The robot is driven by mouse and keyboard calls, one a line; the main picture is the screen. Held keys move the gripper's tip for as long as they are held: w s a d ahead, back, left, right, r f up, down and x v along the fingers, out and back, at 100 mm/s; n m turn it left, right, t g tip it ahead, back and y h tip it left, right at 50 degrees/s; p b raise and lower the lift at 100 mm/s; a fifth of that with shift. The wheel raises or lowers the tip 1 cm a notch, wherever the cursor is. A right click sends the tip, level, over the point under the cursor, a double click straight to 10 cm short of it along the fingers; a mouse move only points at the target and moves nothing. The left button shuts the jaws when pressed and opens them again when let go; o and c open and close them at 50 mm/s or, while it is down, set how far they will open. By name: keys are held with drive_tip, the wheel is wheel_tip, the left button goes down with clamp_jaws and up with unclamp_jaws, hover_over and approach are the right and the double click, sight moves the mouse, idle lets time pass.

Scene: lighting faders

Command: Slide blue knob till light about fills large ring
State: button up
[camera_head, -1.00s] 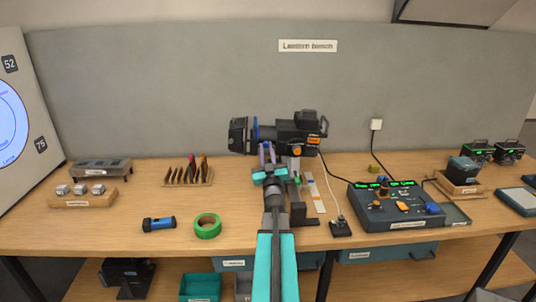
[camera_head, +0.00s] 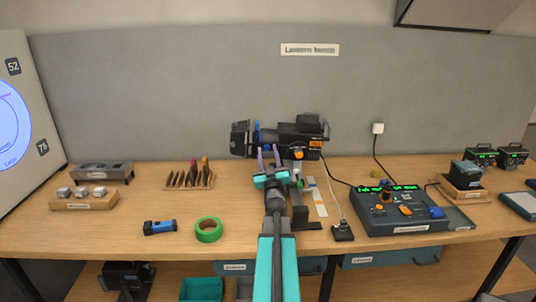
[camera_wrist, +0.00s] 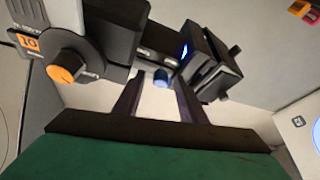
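The lantern (camera_head: 300,138) is a black fixture with an orange knob (camera_head: 298,154), at the middle of the bench. The blue knob (camera_wrist: 161,78) is a small round end under the lantern barrel in the wrist view. My gripper (camera_head: 268,152) is raised in front of the lantern. Its two fingers are apart, and in the wrist view (camera_wrist: 157,88) the blue knob shows between their tips. I cannot tell whether they touch it. A bluish light disc (camera_head: 8,128) shows on the screen at the far left, cut off by the frame edge; its fit to the ring is unclear.
The white screen (camera_head: 45,150) stands at the left. A control desk (camera_head: 400,212) sits at the right of the bench. A green tape roll (camera_head: 208,229), a flashlight (camera_head: 160,227) and a rack of gels (camera_head: 190,180) lie left of my arm.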

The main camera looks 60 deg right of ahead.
drive_tip(key=shift+s+a, duration=0.1)
drive_tip(key=v, duration=0.8)
drive_tip(key=shift+b, duration=0.45)
drive_tip(key=p, duration=0.3)
drive_tip(key=shift+s+a+f, duration=0.1)
drive_tip(key=shift+a, duration=0.05)
drive_tip(key=p+v, duration=0.2)
drive_tip(key=p, duration=0.5)
drive_tip(key=shift+s+a+p, duration=0.1)
drive_tip(key=shift+p, duration=0.3)
drive_tip(key=shift+p+v, duration=0.3)
drive_tip(key=shift+v, duration=1.1)
drive_tip(key=shift+f, duration=0.1)
